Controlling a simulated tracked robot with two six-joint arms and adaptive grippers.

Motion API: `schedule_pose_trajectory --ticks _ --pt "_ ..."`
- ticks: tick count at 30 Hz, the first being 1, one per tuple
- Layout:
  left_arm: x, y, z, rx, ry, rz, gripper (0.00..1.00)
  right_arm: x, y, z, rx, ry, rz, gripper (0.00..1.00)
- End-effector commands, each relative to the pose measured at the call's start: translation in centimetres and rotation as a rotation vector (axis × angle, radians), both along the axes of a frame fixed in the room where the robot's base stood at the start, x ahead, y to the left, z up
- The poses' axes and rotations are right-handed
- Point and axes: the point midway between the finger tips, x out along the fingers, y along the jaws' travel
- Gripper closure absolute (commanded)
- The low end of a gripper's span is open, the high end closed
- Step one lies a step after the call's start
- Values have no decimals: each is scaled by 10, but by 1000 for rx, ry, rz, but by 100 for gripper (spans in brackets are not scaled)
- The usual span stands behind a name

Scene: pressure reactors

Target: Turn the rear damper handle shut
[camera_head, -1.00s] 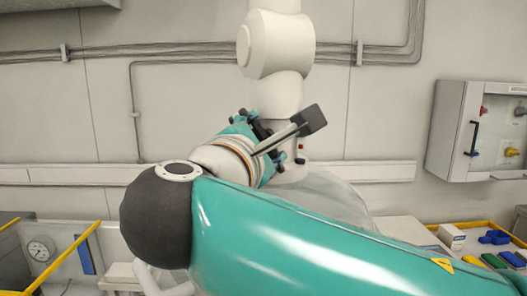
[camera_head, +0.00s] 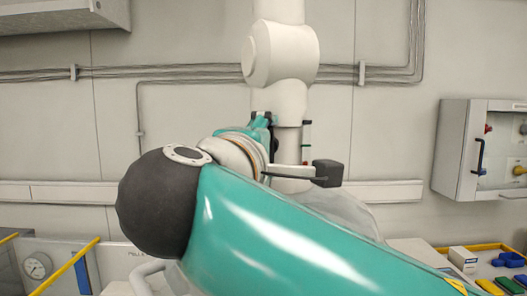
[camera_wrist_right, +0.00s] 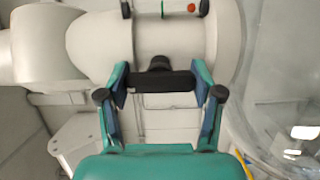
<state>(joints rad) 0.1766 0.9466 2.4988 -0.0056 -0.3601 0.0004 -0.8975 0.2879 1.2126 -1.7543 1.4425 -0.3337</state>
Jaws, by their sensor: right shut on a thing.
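The damper handle is a black bar (camera_wrist_right: 160,83) on a dark hub, seen in the right wrist view in front of the white pipe (camera_wrist_right: 170,40). It lies lengthwise along the pipe. My right gripper (camera_wrist_right: 161,88) is shut on the bar, one teal finger at each end. In the head view the pipe (camera_head: 282,100) stands upright at the back wall. My right gripper (camera_head: 262,122) is at its front there, and the bar is mostly hidden behind the gripper and my wrist. My left gripper is in neither view.
A narrow indicator plate with green and red marks (camera_head: 306,135) is at the pipe's right side. A wall cabinet (camera_head: 482,150) is at the right. A pressure gauge (camera_head: 38,265) is at lower left. A yellow-edged tray (camera_head: 500,250) holds coloured items at lower right.

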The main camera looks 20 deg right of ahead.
Motion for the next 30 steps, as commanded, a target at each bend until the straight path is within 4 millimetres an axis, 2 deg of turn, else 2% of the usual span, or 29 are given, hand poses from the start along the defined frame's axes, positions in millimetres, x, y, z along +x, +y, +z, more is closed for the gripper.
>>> schedule_pose_trajectory --ticks 11,12,16,26,30 --pt "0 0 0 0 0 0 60 -1 -1 0 9 -4 -2 69" --pt "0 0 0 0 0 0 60 -1 -1 0 9 -4 -2 31" --pt "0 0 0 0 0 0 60 0 -1 0 8 -4 -2 9" --pt "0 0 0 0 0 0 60 -1 0 0 6 -4 0 8" --pt "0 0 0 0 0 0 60 -6 5 0 5 -3 1 8"
